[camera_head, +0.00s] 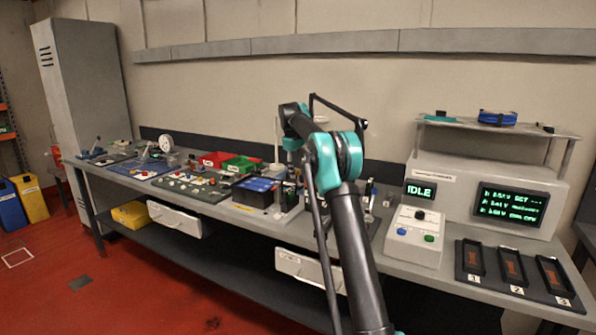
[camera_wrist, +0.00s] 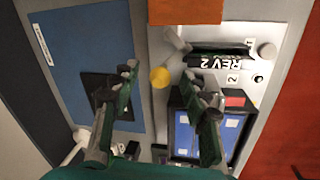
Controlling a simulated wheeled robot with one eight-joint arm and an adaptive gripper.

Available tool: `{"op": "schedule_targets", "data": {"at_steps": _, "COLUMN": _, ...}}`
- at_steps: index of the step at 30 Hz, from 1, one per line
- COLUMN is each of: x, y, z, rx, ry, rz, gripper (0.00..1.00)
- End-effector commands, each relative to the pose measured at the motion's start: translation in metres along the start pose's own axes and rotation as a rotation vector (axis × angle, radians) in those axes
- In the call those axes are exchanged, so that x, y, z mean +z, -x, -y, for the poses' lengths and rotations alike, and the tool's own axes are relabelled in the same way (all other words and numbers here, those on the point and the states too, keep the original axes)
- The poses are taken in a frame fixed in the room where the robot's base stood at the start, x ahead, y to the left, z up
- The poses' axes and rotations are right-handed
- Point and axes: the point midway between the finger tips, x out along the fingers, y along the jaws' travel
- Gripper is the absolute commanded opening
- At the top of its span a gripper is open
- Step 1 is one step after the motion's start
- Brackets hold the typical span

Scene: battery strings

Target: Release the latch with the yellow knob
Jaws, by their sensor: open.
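The yellow knob (camera_wrist: 160,77) shows in the wrist view as a small round yellow end against a light grey fixture (camera_wrist: 150,25). My gripper (camera_wrist: 161,90) is open, with one finger on each side of the knob in the picture. I see no finger touching it, and its depth relative to the fingertips cannot be told. A grey lever-like part (camera_wrist: 177,44) is above it; whether it joins the knob is unclear. A blue-faced block (camera_wrist: 208,134) lies partly behind the right finger. In the head view my arm hides the gripper and knob.
A dark "REV 2" slot (camera_wrist: 222,61) and an orange panel (camera_wrist: 185,12) are close by in the wrist view. In the head view, red (camera_head: 214,159) and green (camera_head: 240,164) bins stand left of my arm. A control box (camera_head: 415,237) stands to the right.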

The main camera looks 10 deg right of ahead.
Motion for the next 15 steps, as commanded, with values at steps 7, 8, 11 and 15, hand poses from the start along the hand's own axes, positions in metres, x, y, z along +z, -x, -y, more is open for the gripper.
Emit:
{"op": "schedule_targets", "data": {"at_steps": 7, "x": 0.0001, "y": 0.0003, "z": 0.0002, "rx": 0.0, "ry": 0.0, "rz": 0.0, "gripper": 0.21}}
{"op": "schedule_targets", "data": {"at_steps": 8, "x": 0.0001, "y": 0.0004, "z": 0.0002, "rx": 0.0, "ry": 0.0, "rz": 0.0, "gripper": 0.17}}
{"op": "schedule_targets", "data": {"at_steps": 11, "x": 0.0001, "y": 0.0004, "z": 0.0002, "rx": 0.0, "ry": 0.0, "rz": 0.0, "gripper": 0.05}}
{"op": "schedule_targets", "data": {"at_steps": 15, "x": 0.0001, "y": 0.0004, "z": 0.0001, "rx": 0.0, "ry": -0.001, "rz": 0.0, "gripper": 0.0}}
